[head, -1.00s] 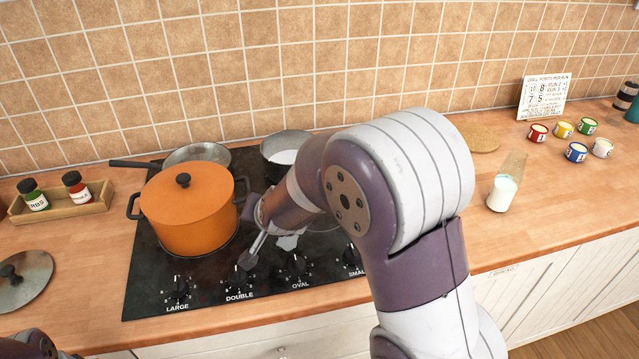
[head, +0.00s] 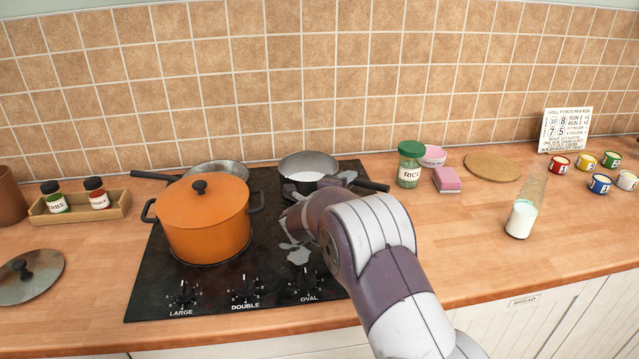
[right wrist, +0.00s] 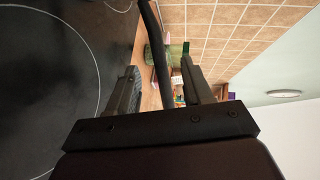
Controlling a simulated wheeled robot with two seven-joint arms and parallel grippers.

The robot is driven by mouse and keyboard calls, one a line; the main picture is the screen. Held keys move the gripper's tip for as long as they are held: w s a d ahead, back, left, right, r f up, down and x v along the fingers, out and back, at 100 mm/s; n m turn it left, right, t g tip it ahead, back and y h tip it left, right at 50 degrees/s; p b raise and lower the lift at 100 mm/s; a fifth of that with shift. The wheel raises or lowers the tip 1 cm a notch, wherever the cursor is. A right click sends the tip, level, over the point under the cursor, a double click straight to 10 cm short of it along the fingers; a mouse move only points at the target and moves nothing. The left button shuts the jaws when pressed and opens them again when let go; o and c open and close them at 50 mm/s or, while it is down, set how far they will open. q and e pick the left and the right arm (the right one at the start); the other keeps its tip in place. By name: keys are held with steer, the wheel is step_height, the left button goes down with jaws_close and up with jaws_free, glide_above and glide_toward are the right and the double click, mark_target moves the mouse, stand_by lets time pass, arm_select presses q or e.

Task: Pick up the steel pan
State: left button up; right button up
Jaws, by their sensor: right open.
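A steel saucepan (head: 308,163) with pale contents stands on the back right of the hob. Its dark handle (head: 362,184) points right. My right gripper (head: 340,181) is at the root of this handle, partly hidden by my own arm. In the right wrist view a dark handle (right wrist: 153,45) runs between the two open fingers (right wrist: 160,75); I see no firm grip on it. A second, shallow steel pan (head: 225,168) stands at the back left, its dark handle pointing left, partly hidden by the orange pot. My left gripper is out of view.
The orange lidded pot (head: 205,225) stands front left on the black hob (head: 150,295). The tiled wall is close behind.

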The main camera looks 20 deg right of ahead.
mark_target(353, 182)
steer(key=x, duration=0.5)
steer(key=shift+w+f, duration=0.15)
steer(key=shift+w, duration=0.1)
steer(key=shift+s, duration=0.1)
steer(key=shift+c, duration=1.2)
jaws_close()
steer(key=shift+r, duration=0.3)
